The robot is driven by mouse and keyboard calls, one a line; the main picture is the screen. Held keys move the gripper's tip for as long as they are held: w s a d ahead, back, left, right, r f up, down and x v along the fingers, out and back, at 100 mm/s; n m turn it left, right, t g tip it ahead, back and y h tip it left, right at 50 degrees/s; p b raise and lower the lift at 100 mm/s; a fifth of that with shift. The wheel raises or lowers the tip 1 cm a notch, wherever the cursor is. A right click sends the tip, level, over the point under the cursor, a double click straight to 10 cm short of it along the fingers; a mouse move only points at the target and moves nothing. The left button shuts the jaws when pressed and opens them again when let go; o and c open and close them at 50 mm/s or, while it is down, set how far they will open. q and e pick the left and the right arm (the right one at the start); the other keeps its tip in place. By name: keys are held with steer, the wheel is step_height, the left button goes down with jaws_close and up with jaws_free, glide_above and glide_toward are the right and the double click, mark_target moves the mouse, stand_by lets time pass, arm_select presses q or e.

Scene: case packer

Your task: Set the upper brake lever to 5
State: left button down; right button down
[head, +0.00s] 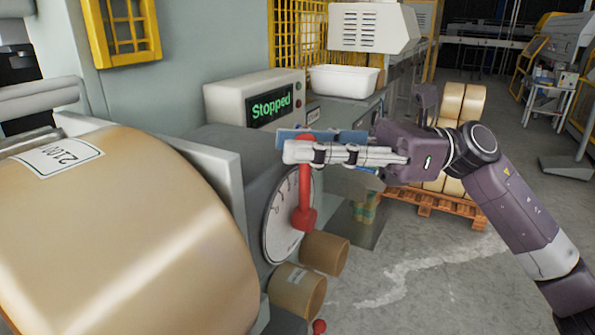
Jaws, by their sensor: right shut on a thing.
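The upper brake lever (305,196) is red and stands in front of a round white dial (279,222) on the side of the grey machine. Its wide hub is at the lower end and its arm points up. My right gripper (298,151) reaches in from the right and is shut on the lever's upper end, with its fingers hiding part of it. The dial's numbers are too small and partly covered, so I cannot tell the setting. A second red knob (319,326) shows at the bottom edge. My left gripper is not in view.
A large brown roll (120,240) fills the left. Small brown rolls (325,252) sit below the dial. A display box (255,104) reads "Stopped", beside a white bin (343,81). A wooden pallet (436,203) with rolls stands behind my right arm.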

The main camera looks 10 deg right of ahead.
steer(key=shift+w+d+f+m+y+b, duration=0.35)
steer(key=shift+w+m+y+b, duration=0.2)
steer(key=shift+b, duration=0.3)
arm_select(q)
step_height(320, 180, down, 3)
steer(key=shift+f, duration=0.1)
arm_select(e)
steer(key=shift+w+d+r+m+t, duration=0.2)
steer(key=shift+w+r+m+t, duration=0.05)
steer(key=shift+r+m+t, duration=0.1)
steer(key=c, duration=1.7)
jaws_free()
steer(key=shift+o, duration=0.2)
step_height(320, 180, up, 10)
steer(key=shift+f, duration=0.1)
